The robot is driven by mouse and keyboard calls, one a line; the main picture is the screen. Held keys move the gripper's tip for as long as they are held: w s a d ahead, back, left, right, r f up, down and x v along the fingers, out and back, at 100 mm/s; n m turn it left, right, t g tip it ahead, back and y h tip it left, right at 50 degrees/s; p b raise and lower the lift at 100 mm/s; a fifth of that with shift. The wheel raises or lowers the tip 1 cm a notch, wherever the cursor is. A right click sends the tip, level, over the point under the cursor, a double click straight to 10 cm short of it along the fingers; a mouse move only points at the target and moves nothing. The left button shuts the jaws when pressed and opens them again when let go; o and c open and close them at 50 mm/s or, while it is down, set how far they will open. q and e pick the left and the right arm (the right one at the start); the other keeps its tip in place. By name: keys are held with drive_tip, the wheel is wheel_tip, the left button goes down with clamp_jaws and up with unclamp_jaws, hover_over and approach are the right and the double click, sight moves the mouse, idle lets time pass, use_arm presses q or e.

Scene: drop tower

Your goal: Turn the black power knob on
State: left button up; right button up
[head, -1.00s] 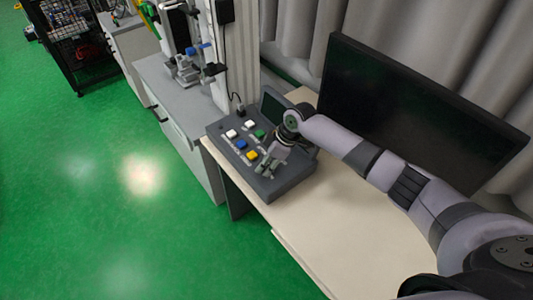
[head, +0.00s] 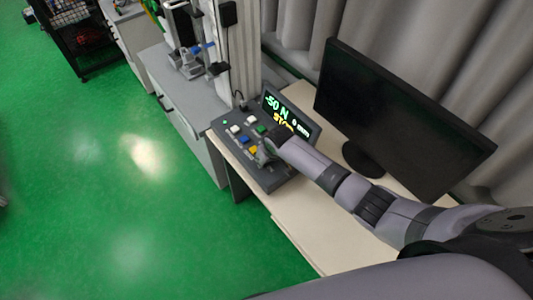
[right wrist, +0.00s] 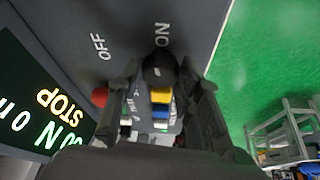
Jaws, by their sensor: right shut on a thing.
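The black power knob (right wrist: 160,68) shows in the right wrist view between the fingers of my right gripper (right wrist: 160,82), which is shut on it. The knob sits on the grey control box (head: 268,181), close to the printed "ON" (right wrist: 162,35), with "OFF" (right wrist: 99,47) to the left. In the head view my right gripper (head: 264,154) covers the knob at the box's near right part. The box's display (head: 284,113) is lit, with "-50 N" and "STOP" showing. My left gripper is not in view.
White, blue (head: 244,140), yellow (head: 253,150) and green (head: 261,129) buttons lie beside my gripper. A red button (right wrist: 99,96) shows in the wrist view. A black monitor (head: 400,110) stands behind my right arm. Bare beige tabletop (head: 300,225) lies in front.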

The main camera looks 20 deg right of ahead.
drive_tip(key=shift+r+m+h+p, duration=0.1)
drive_tip(key=shift+m+h+p, duration=0.35)
drive_tip(key=shift+m, duration=0.55)
drive_tip(key=o, duration=1.1)
drive_tip(key=v, duration=1.2)
